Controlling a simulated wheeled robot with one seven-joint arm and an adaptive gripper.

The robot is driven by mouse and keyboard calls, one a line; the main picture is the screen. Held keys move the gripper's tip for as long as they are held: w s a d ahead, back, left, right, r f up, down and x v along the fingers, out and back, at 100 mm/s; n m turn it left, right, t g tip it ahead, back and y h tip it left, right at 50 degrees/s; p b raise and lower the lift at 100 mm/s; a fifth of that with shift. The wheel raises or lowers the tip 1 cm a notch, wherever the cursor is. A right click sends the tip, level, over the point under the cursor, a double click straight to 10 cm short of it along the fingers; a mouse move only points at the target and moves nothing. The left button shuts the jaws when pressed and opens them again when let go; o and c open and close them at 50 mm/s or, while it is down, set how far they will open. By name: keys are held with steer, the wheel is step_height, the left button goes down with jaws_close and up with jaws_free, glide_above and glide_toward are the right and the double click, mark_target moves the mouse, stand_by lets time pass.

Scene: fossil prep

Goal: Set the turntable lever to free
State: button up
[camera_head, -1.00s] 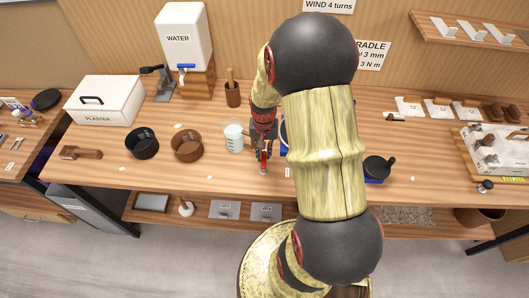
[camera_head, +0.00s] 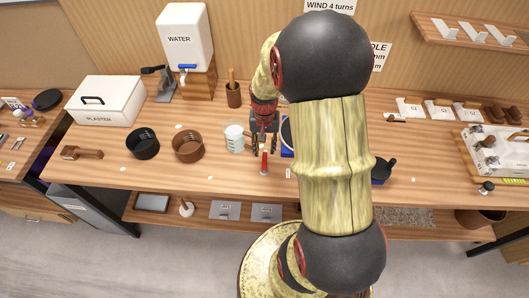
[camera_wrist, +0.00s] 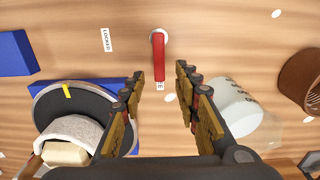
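The red turntable lever (camera_head: 264,160) stands on the bench; in the wrist view the lever (camera_wrist: 159,60) points from its white pivot towards a label ending in "E", which it partly covers. The "LOCKED" label (camera_wrist: 107,40) lies to the left, away from the handle. My gripper (camera_head: 265,150) is open and empty at the handle end, and in the wrist view its fingers (camera_wrist: 158,80) are apart, one on each side of the handle's line. The turntable (camera_wrist: 42,103), a dark disc with a yellow mark on a blue base, is mostly hidden by my arm in the head view.
A white measuring cup (camera_wrist: 232,105) stands close to the right finger in the wrist view. A brown bowl (camera_head: 188,145) and a black bowl (camera_head: 142,144) are left of it in the head view. A pale round piece (camera_wrist: 72,140) sits on the turntable. The bench front is clear.

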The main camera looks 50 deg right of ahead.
mark_target(265, 157)
step_height(265, 157, up, 8)
stand_by(0.8)
steer(key=s+a+r+n+t+b, duration=0.2)
steer(key=s+a+r+n, duration=0.1)
steer(key=a, duration=0.4)
steer(key=s+a+r+n+t+b, duration=0.1)
steer(key=s+a+r+n+b, duration=0.1)
steer(key=a+r, duration=0.3)
steer(key=s+a+r+n+t+b, duration=0.2)
steer(key=s+a+r+n, duration=0.2)
steer(key=a, duration=0.7)
steer(key=shift+a+n+t, duration=0.25)
steer(key=shift+n+t, duration=0.05)
steer(key=shift+n, duration=0.1)
steer(key=shift+s+r, duration=0.1)
steer(key=shift+s, duration=0.05)
